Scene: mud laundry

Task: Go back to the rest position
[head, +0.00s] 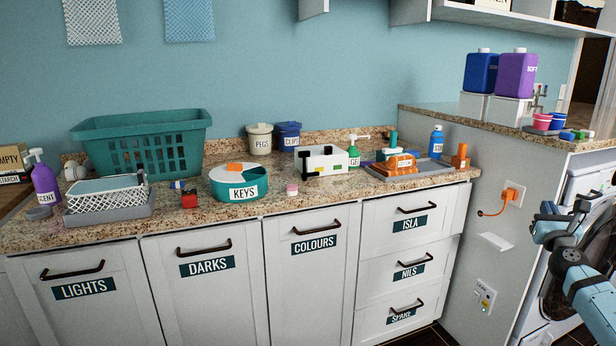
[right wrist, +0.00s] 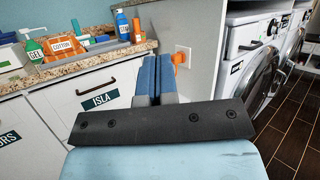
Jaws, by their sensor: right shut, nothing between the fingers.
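My right gripper (head: 548,210) is at the right edge of the head view, in front of the washing machine and clear of the counter. In the right wrist view its two blue fingers (right wrist: 156,72) lie together, shut with nothing held. The orange plug (head: 512,194) in the wall socket shows just behind the fingertips in the wrist view (right wrist: 178,58); I see no clear contact. My left gripper is in neither view.
The speckled counter (head: 130,229) holds a green basket (head: 142,145), a KEYS tub (head: 239,184) and several bottles. Closed drawers and cabinet doors are below. A washing machine (head: 590,190) stands at the right. Dark floor (right wrist: 290,135) is open at the right wrist view's right.

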